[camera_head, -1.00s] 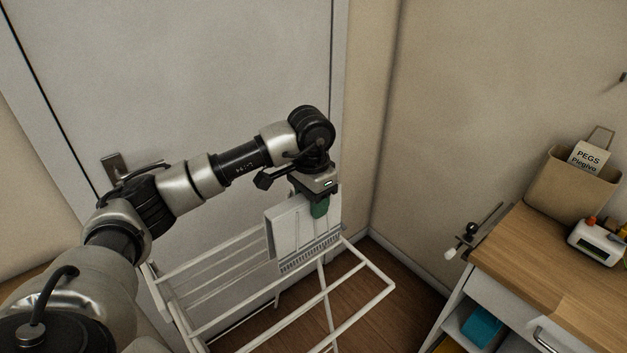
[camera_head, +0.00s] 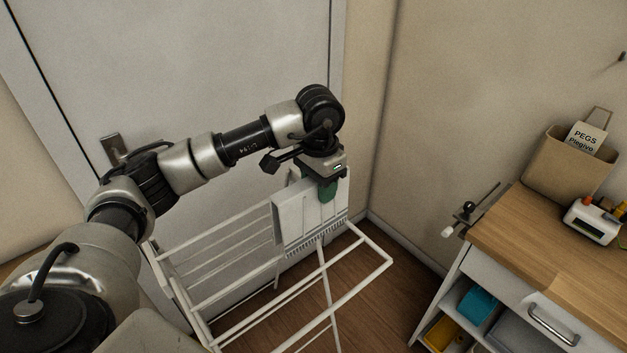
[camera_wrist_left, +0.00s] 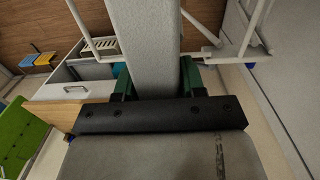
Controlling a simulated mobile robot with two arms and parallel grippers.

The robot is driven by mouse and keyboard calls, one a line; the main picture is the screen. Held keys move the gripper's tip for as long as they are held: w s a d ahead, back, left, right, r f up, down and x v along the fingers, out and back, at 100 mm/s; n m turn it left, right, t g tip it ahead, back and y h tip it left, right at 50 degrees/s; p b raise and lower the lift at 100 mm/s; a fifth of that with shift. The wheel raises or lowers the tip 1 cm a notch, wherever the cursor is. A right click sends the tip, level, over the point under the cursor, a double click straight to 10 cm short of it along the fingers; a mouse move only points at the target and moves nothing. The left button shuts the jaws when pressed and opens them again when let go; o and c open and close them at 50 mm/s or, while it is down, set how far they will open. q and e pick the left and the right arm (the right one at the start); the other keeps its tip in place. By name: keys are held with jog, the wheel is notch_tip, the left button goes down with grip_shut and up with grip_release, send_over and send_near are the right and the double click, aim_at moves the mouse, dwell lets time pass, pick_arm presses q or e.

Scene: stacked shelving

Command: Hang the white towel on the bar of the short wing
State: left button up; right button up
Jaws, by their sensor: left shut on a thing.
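The white towel (camera_head: 295,218) hangs folded from my left gripper (camera_head: 327,188), with a fringed lower edge. My left gripper is shut on the towel's top, its green fingers partly hidden behind the cloth. In the left wrist view the towel (camera_wrist_left: 145,40) runs between the green fingers (camera_wrist_left: 155,80). The white drying rack (camera_head: 375,279) stands below with several thin bars. The towel is over the rack's far side in the head view; whether it touches a bar I cannot tell. My right gripper is not in view.
A wooden-topped cabinet (camera_head: 500,240) stands at the right, with a peg bag (camera_head: 560,165) and a small white device (camera_head: 592,222) on it. A rod with a white tip (camera_head: 470,212) juts from its side toward the rack. A door and walls are close behind.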

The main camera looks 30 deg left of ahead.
pick_arm(q)
jog(key=shift+s+d, duration=0.15)
jog(key=shift+d, duration=0.4)
jog(key=d, duration=0.1)
jog(key=b, duration=0.2)
send_over(340, 254)
notch_tip(340, 254, down, 9)
jog(key=b, duration=0.9)
jog(key=shift+f+b, duration=3.35)
jog(key=shift+b, duration=0.4)
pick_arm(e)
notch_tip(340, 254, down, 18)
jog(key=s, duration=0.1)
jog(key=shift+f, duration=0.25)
pick_arm(q)
jog(key=shift+f+b, duration=0.4)
jog(key=shift+b, duration=0.1)
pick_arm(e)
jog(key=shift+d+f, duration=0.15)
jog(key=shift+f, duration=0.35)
pick_arm(q)
jog(key=o, duration=1.1)
